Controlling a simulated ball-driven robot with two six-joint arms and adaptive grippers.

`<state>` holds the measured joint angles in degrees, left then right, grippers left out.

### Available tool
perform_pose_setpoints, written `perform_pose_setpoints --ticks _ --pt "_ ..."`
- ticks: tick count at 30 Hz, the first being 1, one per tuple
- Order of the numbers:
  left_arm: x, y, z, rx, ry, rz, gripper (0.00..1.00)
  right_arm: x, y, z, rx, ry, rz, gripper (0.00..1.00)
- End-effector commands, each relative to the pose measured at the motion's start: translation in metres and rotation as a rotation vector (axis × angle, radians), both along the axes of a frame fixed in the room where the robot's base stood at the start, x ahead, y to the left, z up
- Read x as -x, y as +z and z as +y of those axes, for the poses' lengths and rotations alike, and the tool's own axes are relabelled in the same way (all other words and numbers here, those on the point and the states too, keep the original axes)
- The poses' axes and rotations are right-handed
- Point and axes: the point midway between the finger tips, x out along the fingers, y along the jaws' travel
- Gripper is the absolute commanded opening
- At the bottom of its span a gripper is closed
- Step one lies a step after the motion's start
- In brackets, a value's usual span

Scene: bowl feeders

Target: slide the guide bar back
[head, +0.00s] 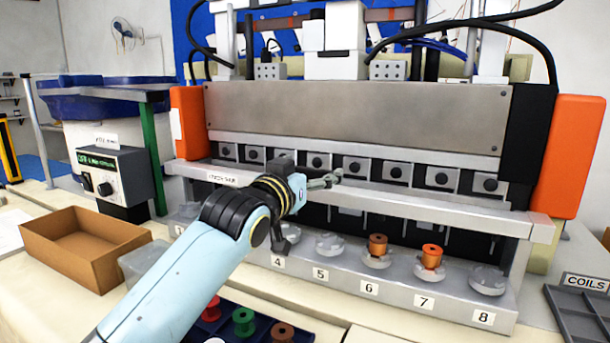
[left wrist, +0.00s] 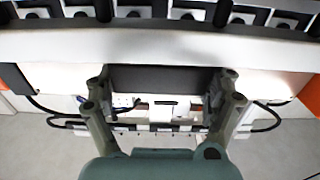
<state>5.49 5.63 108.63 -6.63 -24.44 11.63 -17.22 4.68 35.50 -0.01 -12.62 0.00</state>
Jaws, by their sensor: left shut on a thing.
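The guide bar (head: 430,203) is a long light-grey bar across the front of the machine, with a small label near its left end. It also shows in the left wrist view as a pale band (left wrist: 160,45). My left gripper (head: 326,181) is at the bar, left of its middle. In the left wrist view its two fingers (left wrist: 165,98) stand apart, one on each side of a dark block (left wrist: 165,78) at the bar's edge, and are shut on it. The head view does not show the contact clearly. My right gripper is not in view.
An open cardboard box (head: 60,251) is at left, a dark tray (head: 575,318) at right. Orange end covers (head: 577,155) flank the machine.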

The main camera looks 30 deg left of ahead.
Motion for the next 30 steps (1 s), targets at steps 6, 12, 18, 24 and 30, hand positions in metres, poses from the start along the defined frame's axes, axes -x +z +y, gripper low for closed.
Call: perform_pose_setpoints --ticks 6,12,18,24,30 --pt "-0.054 0.001 0.003 0.003 0.0 -0.004 0.27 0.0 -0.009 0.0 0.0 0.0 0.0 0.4" --pt "-0.074 0.001 0.004 0.003 -0.001 -0.002 0.27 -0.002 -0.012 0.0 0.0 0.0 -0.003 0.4" --pt "-0.075 0.002 0.004 0.003 0.0 -0.002 0.27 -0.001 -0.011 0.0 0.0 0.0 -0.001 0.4" --pt "-0.075 0.002 0.004 0.003 0.0 -0.002 1.0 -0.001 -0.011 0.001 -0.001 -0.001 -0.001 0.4" --pt "-0.074 0.002 0.004 0.001 0.0 -0.002 1.0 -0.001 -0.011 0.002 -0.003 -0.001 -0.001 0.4"
